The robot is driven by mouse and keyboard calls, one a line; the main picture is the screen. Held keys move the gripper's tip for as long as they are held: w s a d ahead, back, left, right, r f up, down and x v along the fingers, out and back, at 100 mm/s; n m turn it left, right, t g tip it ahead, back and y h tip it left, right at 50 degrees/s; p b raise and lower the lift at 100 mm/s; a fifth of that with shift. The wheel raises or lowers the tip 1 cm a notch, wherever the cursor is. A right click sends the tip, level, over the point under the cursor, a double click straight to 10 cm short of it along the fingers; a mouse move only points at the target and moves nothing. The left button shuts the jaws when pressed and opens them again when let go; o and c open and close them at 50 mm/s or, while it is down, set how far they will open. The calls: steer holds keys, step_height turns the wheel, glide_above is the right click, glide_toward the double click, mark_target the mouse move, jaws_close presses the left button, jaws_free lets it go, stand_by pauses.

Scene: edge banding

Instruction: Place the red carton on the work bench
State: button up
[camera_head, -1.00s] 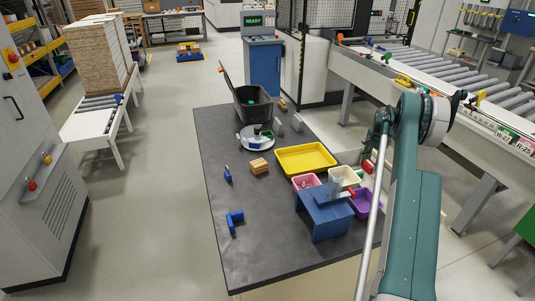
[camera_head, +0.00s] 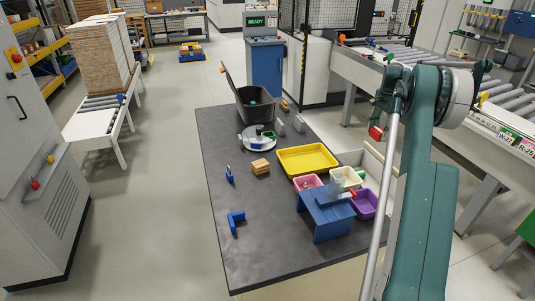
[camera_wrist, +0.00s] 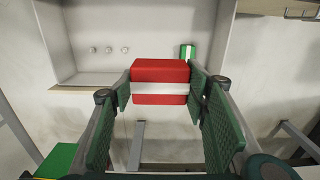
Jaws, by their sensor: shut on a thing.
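The red carton (camera_wrist: 160,72) with a white band is between the two green finger pads of my gripper (camera_wrist: 160,92) in the wrist view. My gripper is shut on it. In the head view a small red part of the carton (camera_head: 376,132) shows beside my arm; the gripper itself is mostly hidden there. The carton is held up in the air, between the bench's right side and the roller conveyor in the picture. The work bench (camera_head: 275,225) has a dark top and stands in the middle of the head view.
On the bench are a yellow tray (camera_head: 307,160), small coloured bins, a blue stand (camera_head: 327,216), a black bin (camera_head: 256,107), wooden blocks (camera_head: 260,167) and a blue corner piece (camera_head: 236,221). The bench's front left is largely clear. A roller conveyor (camera_head: 366,60) runs at right.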

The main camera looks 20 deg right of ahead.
steer(key=w+a+p, duration=0.1)
steer(key=w+a, duration=0.2)
steer(key=a, duration=1.4)
steer(key=w+a+p, duration=0.2)
steer(key=w+a, duration=0.1)
steer(key=a, duration=1.4)
steer(key=s+a+p, duration=0.1)
steer(key=s+a, duration=0.2)
steer(key=a, duration=0.7)
steer(key=s+a+p, duration=0.1)
steer(key=s+a, duration=0.2)
steer(key=a, duration=0.7)
steer(key=s+a, duration=0.3)
steer(key=a, duration=0.7)
steer(key=shift+f, duration=2.6)
steer(key=shift+f, duration=3.1)
steer(key=shift+f, duration=0.1)
